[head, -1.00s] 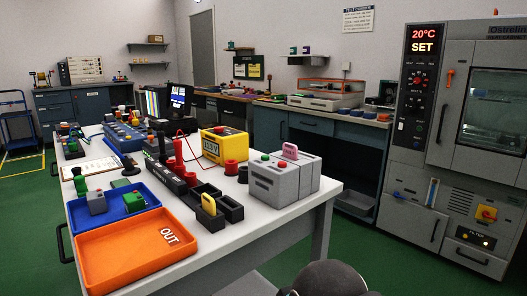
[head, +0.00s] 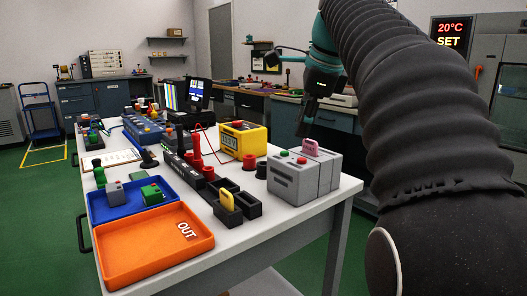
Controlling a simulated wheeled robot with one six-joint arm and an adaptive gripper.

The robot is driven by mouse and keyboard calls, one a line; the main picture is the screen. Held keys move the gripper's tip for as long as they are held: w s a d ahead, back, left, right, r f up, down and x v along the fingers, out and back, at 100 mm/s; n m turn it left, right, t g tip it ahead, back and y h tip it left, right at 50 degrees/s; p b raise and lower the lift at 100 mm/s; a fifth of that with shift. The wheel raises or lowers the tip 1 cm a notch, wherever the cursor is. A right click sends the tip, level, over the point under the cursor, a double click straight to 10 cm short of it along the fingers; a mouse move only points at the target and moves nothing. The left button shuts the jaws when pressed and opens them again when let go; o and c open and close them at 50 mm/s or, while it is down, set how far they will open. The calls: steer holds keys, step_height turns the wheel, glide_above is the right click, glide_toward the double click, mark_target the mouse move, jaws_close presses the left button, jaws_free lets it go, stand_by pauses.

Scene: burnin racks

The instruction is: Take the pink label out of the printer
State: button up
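The pink label (head: 310,147) stands upright from the top of the grey printer (head: 298,182), at the right end of the white table. Its lower end is hidden inside the printer. A green button and a red button show on the printer's top. My gripper (head: 304,126) hangs down from my arm, above and behind the pink label in the picture. It looks apart from the label, with nothing seen in it. Its fingers are dark and small, so I cannot tell whether they are open or shut.
Left of the printer stand a yellow meter (head: 246,142), red and black cups, and a black holder (head: 238,206) with a yellow piece. An orange OUT tray (head: 150,250) and a blue tray (head: 103,211) lie at the front left. A blue-grey bench (head: 345,133) stands behind.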

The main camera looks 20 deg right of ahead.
mark_target(310, 140)
steer(key=w+d+r+m, duration=0.3)
steer(key=d+r+m, duration=0.2)
steer(key=d+m, duration=0.4)
steer(key=shift+m+y, duration=0.3)
steer(key=shift+m, duration=0.1)
steer(key=shift+a+x, duration=0.1)
steer(key=shift+x, duration=2.1)
steer(key=shift+a+x, duration=0.15)
steer(key=shift+x, duration=2.1)
steer(key=shift+s+a+x, duration=0.1)
steer(key=shift+x, duration=1.2)
steer(key=shift+s+a+x, duration=0.15)
steer(key=shift+x, duration=1.15)
steer(key=shift+f, duration=0.1)
jaws_close()
